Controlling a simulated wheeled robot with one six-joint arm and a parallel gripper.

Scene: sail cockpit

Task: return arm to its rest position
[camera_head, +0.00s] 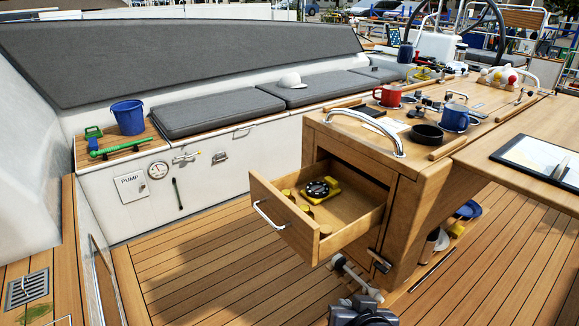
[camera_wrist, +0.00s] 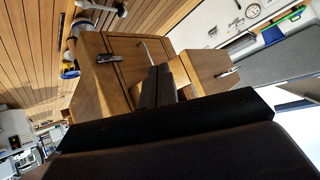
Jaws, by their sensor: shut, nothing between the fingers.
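My gripper (camera_wrist: 157,86) shows in the wrist view as two dark fingers close together, with nothing between them. Behind them is the wooden console (camera_wrist: 112,75), seen at a tilt. I cannot make out the fingertips there. The drawer is pulled out of the console (camera_head: 402,205) and holds a yellow and black round item (camera_head: 319,189) and small yellow pieces. I cannot tell the gap between gripper and drawer.
On the console stand a red mug (camera_head: 390,96), a blue mug (camera_head: 455,117) and a black bowl (camera_head: 426,135). A raised table leaf (camera_head: 520,172) carries a clipboard. A blue bucket (camera_head: 128,117) stands on the left bench. The deck (camera_head: 210,270) left of the drawer is clear.

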